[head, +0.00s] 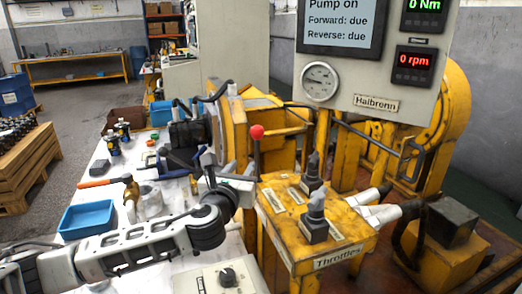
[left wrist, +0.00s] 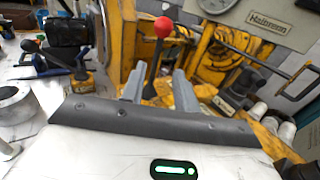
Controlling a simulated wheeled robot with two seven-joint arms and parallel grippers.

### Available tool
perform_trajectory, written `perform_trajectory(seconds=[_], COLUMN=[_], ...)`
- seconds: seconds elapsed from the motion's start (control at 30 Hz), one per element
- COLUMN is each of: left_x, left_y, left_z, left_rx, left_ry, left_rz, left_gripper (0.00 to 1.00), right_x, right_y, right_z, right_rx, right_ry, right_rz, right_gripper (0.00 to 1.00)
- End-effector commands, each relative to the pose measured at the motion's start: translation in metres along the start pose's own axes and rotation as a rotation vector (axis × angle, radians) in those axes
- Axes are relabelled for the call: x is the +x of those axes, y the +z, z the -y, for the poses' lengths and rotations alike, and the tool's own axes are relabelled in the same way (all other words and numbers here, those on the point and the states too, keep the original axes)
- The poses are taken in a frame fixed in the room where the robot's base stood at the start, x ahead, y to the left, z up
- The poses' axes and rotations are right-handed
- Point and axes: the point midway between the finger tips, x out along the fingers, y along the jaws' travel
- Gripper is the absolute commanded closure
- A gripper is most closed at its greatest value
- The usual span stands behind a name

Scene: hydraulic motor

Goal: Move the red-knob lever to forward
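The red-knob lever (head: 257,131) stands about upright on a thin dark shaft behind the yellow throttle console. It also shows in the left wrist view (left wrist: 163,27), its shaft running down between my fingers in the picture. My left gripper (head: 250,172) is just in front of and below the knob in the head view. In the left wrist view its two grey fingers (left wrist: 158,84) are apart, with the knob above and beyond their tips. I cannot tell whether a finger touches the shaft. The shaft's foot is hidden by my gripper and the console. My right gripper is not in view.
The yellow console (head: 345,243), labelled "Throttles", bears two grey levers (head: 316,205) close right of my gripper. A screen (head: 340,28) reads "Pump on, Forward: due, Reverse: due"; meters read 0 Nm and 0 rpm. The white table (head: 105,165) at left holds tools and a blue tray (head: 87,218).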

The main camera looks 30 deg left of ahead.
Motion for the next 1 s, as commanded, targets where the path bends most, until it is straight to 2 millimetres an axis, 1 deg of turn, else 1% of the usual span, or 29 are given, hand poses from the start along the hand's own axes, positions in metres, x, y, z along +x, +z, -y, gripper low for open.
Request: perform_trajectory(seconds=[0.03,0.17,0.27,0.5,0.7,0.8,1.0], left_x=[0.003,0.018,0.037,0.090,0.128,0.141,0.156], left_y=[-0.002,0.000,0.000,-0.001,-0.001,-0.001,-0.001], left_z=[0.000,0.000,0.000,0.000,0.001,0.000,0.000], left_rx=[-0.001,-0.002,-0.004,-0.004,-0.004,-0.003,-0.002], left_ry=[0.000,0.002,0.004,0.002,0.001,0.001,0.000], left_rz=[0.001,0.001,0.001,0.001,0.001,0.000,0.000], left_gripper=[0.69,0.69,0.69,0.69,0.69,0.69,0.69], right_x=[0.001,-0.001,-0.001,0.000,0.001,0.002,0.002], right_y=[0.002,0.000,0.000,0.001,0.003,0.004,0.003], right_z=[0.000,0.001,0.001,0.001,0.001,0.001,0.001], right_rx=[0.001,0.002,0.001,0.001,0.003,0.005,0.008], right_ry=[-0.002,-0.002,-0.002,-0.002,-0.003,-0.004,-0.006], right_rz=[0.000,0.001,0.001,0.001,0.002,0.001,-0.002], right_gripper=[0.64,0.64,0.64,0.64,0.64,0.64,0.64])
